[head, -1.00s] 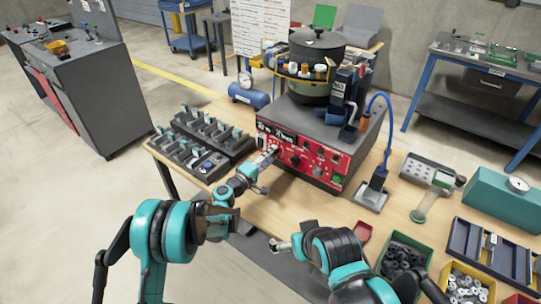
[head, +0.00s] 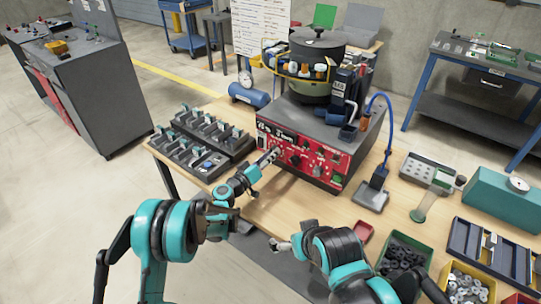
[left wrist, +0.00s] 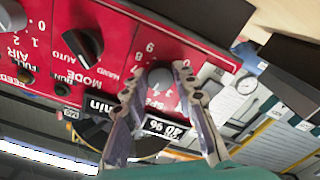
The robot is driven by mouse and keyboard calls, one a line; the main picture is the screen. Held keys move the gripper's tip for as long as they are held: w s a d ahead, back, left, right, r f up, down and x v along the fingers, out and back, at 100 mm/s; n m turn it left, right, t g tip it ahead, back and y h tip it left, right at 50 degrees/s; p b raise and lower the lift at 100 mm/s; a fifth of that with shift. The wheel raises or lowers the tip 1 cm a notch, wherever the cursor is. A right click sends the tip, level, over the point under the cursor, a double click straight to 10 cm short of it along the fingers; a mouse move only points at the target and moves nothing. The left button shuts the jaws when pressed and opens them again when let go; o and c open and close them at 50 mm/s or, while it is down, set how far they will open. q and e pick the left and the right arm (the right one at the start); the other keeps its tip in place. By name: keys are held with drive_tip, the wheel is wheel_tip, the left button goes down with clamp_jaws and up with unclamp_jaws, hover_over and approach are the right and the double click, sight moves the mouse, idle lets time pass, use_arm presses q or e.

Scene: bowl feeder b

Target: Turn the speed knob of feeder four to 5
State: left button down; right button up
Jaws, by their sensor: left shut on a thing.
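The feeder's red control panel (head: 330,163) faces me on the front of a grey box with a dark bowl on top. In the left wrist view the panel shows upside down. In the head view my left gripper (head: 273,156) reaches the panel's left part. My right gripper (head: 281,245) hangs low, away from the panel.
The mode knob (left wrist: 84,46) is close to my left fingers. Grey part racks (head: 208,140) stand left of the feeder. A blue cable runs to a grey stand (head: 371,196) on the right. A green bin (head: 405,258) and a red tray (head: 363,231) lie at the front.

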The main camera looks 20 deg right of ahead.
use_arm(q)
drive_tip(key=shift+f+m, duration=0.1)
drive_tip(key=shift+m, duration=0.5)
drive_tip(key=c, duration=1.2)
unclamp_jaws()
drive_tip(key=v, duration=1.2)
